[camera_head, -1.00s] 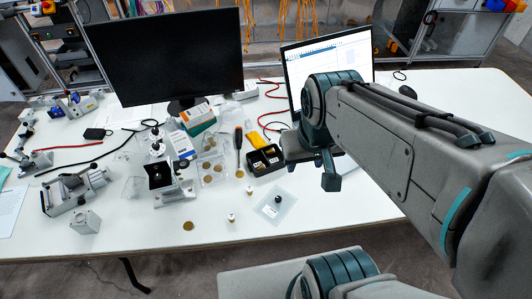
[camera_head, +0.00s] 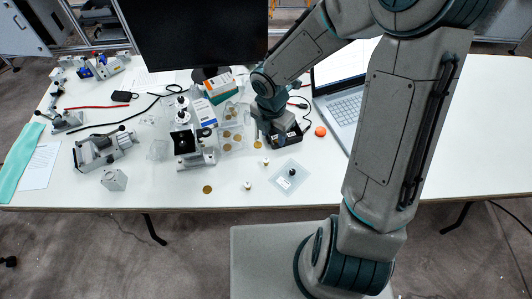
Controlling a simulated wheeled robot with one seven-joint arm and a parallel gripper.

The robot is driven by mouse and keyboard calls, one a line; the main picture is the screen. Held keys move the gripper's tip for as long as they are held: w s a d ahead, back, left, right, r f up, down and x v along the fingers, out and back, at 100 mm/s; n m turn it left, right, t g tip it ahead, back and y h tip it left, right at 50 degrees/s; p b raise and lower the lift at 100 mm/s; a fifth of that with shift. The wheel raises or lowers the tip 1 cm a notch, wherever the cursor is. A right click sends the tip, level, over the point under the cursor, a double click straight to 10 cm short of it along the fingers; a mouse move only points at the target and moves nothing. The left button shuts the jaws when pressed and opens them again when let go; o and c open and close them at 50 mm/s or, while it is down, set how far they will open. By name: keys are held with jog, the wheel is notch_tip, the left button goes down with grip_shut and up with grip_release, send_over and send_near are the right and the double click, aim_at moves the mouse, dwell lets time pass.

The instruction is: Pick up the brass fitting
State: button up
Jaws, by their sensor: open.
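Two small pieces with pale tops and brass-coloured parts stand on the white table in the head view: one nearer the front edge (camera_head: 248,185) and one farther back (camera_head: 266,161). They are too small for me to tell which is the brass fitting. My gripper (camera_head: 267,138) is open and points down over the table, behind both pieces. It is beside or over the left part of a black divided bin (camera_head: 284,136), which it partly hides. I cannot see anything between its fingers.
A clear bag with a black knob (camera_head: 290,175) lies right of the pieces. A flat brass-coloured disc (camera_head: 207,189) lies to the left. A clear tray of discs (camera_head: 232,138), a laptop (camera_head: 345,108) and a monitor (camera_head: 195,32) stand close by.

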aim_at(266, 160)
jog(key=f+b, duration=0.1)
jog(key=f, duration=0.4)
jog(key=a+f+n+b, duration=0.1)
jog(key=f, duration=0.4)
jog(key=a+f+n+b, duration=0.1)
jog(key=f, duration=0.3)
jog(key=shift+w+f+y, duration=0.15)
jog(key=shift+f+y, duration=0.15)
jog(key=shift+f, duration=0.1)
grip_shut()
